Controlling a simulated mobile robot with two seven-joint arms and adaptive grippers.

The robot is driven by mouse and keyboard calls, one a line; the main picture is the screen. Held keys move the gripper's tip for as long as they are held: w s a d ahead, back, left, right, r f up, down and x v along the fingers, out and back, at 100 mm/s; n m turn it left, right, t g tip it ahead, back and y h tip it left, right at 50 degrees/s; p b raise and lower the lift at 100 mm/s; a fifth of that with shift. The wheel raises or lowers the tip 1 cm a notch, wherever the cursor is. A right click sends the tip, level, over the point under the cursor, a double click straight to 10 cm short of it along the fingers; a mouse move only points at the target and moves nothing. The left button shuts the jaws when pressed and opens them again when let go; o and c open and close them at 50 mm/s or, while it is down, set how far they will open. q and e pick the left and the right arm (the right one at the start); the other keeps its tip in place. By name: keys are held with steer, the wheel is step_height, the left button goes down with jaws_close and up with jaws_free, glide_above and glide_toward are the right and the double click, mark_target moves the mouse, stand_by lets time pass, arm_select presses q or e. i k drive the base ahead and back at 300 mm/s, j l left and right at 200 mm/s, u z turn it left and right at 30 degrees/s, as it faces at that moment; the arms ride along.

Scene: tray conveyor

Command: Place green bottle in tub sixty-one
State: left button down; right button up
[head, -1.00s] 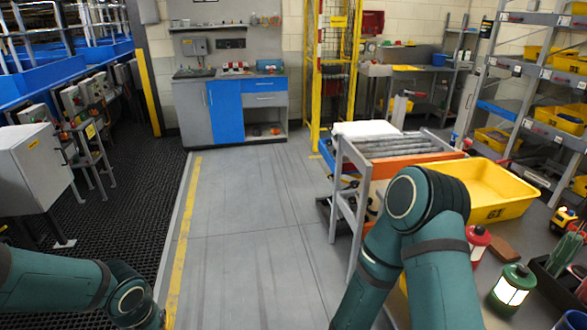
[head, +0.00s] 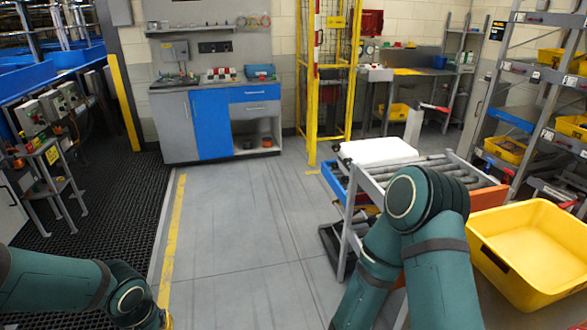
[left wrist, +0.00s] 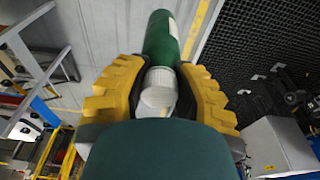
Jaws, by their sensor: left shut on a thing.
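A green bottle (left wrist: 162,38) with a white cap (left wrist: 158,92) shows in the left wrist view. My left gripper (left wrist: 160,76) has its yellow fingers shut on the bottle, one on each side. A yellow tub (head: 535,245) stands at the right of the head view, its dark front marking too cut off to read. My right gripper shows in no view.
A roller cart (head: 440,170) with a white block (head: 378,151) on top stands left of the tub. Grey shelving (head: 520,95) with yellow bins rises behind it. A blue-fronted cabinet (head: 211,124) is at the back. The floor between has free room.

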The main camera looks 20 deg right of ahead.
mark_target(510, 259)
steer(key=i, duration=1.3)
steer(key=i+z, duration=0.1)
steer(key=z, duration=0.25)
steer(key=i+j+z, duration=0.1)
steer(key=z, duration=0.2)
steer(key=i+z, duration=0.1)
steer(key=z, duration=3)
